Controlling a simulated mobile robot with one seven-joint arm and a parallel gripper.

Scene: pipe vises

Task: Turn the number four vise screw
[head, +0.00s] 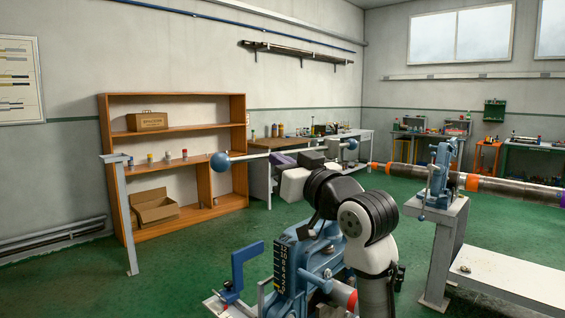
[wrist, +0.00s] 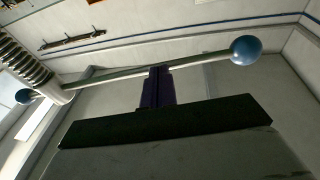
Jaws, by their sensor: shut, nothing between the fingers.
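A long steel handle bar (head: 262,156) with a blue ball (head: 221,163) at its left end and another blue ball (head: 352,144) at its right end crosses the head view. In the wrist view the bar (wrist: 205,62) runs from a ridged screw (wrist: 22,62) at the left to a blue ball (wrist: 243,49). My gripper (wrist: 157,72) is shut, its dark purple fingers at the bar between screw and ball. I cannot tell whether they touch it. The blue vise (head: 285,268) below carries a number scale; my arm hides much of it and the screw. No vise number is readable.
Another blue vise (head: 440,170) on a grey stand at the right holds a long pipe (head: 500,187). A wooden shelf (head: 240,150) and a workbench (head: 262,142) stand along the back wall. A pale bench (head: 515,280) is at the lower right. Green floor lies open at left.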

